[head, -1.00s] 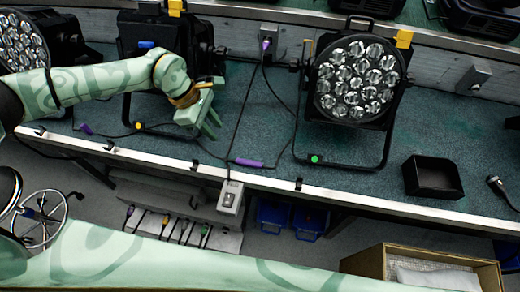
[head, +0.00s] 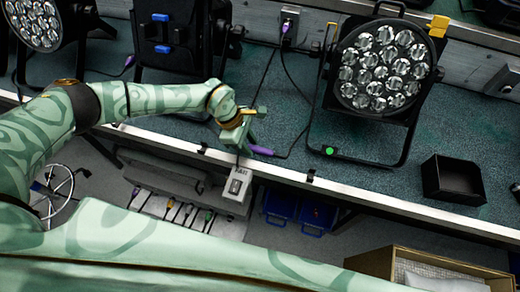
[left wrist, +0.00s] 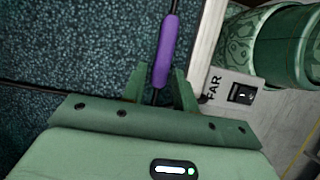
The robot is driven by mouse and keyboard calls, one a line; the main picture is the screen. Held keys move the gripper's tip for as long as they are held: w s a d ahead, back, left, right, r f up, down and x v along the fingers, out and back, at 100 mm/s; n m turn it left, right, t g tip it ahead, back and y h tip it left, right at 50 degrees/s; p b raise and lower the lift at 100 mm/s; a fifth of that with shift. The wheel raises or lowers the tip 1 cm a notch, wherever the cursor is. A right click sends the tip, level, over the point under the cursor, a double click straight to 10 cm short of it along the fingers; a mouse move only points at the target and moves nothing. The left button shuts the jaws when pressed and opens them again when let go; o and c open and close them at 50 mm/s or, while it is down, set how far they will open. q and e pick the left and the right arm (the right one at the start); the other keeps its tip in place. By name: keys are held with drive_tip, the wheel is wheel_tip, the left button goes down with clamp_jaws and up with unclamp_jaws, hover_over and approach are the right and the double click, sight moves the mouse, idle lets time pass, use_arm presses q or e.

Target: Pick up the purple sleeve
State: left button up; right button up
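The purple sleeve (head: 262,150) sits on a dark cable near the front edge of the bench. It also shows in the left wrist view (left wrist: 165,50), running up from the fingers. My left gripper (head: 248,140) is over the sleeve's near end. In the left wrist view the fingers of my left gripper (left wrist: 160,80) are apart, one on each side of the sleeve's lower end and the cable. Gaps show between fingers and sleeve, and I cannot tell the height. My right gripper is not in view.
A par can (head: 384,65) stands right of the sleeve, its frame bearing a green dot. A black open box (head: 455,182) is further right. A grey switch box (head: 237,186) hangs at the bench edge (head: 350,188). Bare bench top lies between par can and black box.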

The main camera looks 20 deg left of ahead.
use_arm(q)
clamp_jaws()
drive_tip(key=shift+r, duration=0.3)
wheel_tip(320, 180, up, 2)
drive_tip(key=shift+r+p, duration=0.15)
drive_tip(key=shift+p, duration=0.5)
drive_tip(key=s+a+r+p, duration=0.1)
drive_tip(key=s+r+p, duration=0.1)
drive_tip(key=s+r, duration=0.3)
drive_tip(key=s+a+r+p, duration=0.2)
drive_tip(key=s+r, duration=0.3)
drive_tip(key=s, duration=0.3)
drive_tip(key=shift+s+a+p, duration=0.3)
drive_tip(key=shift+s+p, duration=0.05)
drive_tip(key=shift+p, duration=0.35)
